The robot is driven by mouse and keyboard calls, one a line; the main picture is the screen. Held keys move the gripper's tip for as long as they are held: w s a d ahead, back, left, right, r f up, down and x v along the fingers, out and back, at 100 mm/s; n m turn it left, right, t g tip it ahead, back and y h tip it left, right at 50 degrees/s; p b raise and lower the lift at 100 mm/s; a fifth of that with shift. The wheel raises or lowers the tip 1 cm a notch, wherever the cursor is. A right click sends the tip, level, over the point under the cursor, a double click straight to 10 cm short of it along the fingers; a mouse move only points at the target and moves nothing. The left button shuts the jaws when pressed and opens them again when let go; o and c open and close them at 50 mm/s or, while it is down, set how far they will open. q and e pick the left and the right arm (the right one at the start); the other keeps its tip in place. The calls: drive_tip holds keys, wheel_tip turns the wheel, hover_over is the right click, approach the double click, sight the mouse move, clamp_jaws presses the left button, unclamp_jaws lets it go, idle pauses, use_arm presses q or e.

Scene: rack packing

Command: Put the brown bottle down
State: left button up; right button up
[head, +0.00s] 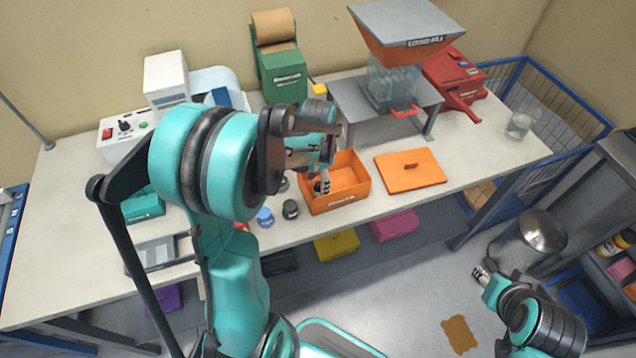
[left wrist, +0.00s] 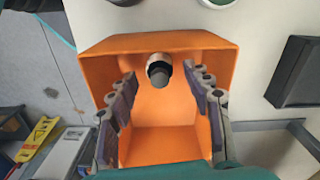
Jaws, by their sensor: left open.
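The bottle (left wrist: 158,72) is seen from above in the left wrist view, with a dark grey cap and a pale band; little of its brown body shows. It appears upright inside the orange box (left wrist: 202,57), close to one wall. In the head view the orange box (head: 347,199) is on the table, and my left gripper and arm hide most of the bottle. My left gripper (left wrist: 160,98) is open over the box, its fingers apart on both sides of the bottle and not touching it. My right gripper (head: 481,276) hangs away from the table at lower right; its jaws are too small to judge.
An orange lid (head: 410,169) lies right of the box. Blue-capped (head: 265,216) and dark-capped (head: 290,209) jars stand left of it. A hopper on a grey stand (head: 385,100) is behind. A glass beaker (head: 519,125) stands at the table's right end.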

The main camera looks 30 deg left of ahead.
sight(318, 183)
use_arm(q)
wheel_tip(318, 183, up, 10)
drive_tip(key=p, duration=0.3)
drive_tip(key=s+d+r+n+t, duration=0.5)
drive_tip(key=s+d+t, duration=0.2)
drive_tip(key=s+d, duration=0.3)
drive_tip(key=shift+s+d+n, duration=0.35)
drive_tip(key=shift+s+n, duration=0.05)
drive_tip(key=shift+s, duration=0.1)
drive_tip(key=shift+f+b, duration=0.15)
drive_tip(key=shift+b, duration=0.15)
wheel_tip(318, 183, down, 5)
drive_tip(key=b, duration=0.5)
drive_tip(key=shift+f, duration=0.1)
